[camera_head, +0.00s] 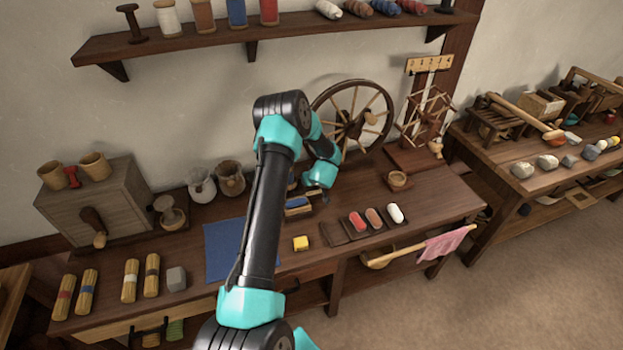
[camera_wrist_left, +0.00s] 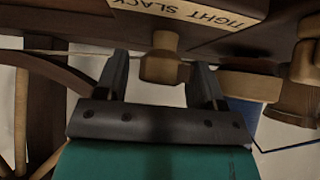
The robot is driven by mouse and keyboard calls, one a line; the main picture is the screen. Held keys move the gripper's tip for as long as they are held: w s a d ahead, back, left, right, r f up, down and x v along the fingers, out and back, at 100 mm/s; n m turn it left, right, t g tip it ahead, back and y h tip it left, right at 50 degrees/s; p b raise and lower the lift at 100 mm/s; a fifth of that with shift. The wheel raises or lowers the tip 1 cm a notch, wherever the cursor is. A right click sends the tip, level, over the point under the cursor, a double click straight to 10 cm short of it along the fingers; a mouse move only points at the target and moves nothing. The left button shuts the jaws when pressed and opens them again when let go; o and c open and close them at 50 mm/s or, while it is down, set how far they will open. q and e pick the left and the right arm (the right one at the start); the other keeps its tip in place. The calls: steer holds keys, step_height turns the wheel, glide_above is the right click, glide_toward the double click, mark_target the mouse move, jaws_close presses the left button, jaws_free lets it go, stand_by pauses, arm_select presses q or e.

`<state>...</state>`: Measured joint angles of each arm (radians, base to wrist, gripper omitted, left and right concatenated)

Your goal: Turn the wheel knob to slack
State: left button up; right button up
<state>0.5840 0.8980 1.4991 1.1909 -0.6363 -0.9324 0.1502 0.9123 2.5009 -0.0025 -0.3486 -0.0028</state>
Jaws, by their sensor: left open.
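The wheel knob (camera_wrist_left: 163,66) is a small faceted wooden knob in the left wrist view, below a pale label (camera_wrist_left: 190,12) that reads TIGHT and SLACK upside down. My left gripper (camera_wrist_left: 160,76) is open, with one finger on each side of the knob. I cannot tell whether either finger touches it. In the head view the spoked wheel (camera_head: 378,104) stands at the back of the bench, and my left gripper (camera_head: 325,196) is low in front of it. The knob is hidden there behind my arm. My right gripper is not in view.
A skein winder (camera_head: 428,110) stands right of the wheel. A shelf (camera_head: 285,29) of spools hangs above.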

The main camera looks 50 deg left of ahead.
arm_select(q)
steer(key=c, duration=0.9)
steer(key=shift+o, duration=0.2)
steer(key=shift+n+g, duration=0.4)
steer(key=shift+n, duration=0.2)
steer(key=n+g, duration=0.3)
steer(key=n, duration=0.1)
steer(key=shift+y, duration=0.4)
steer(key=n+g+h, duration=0.1)
steer(key=n+g, duration=0.3)
steer(key=n, duration=0.1)
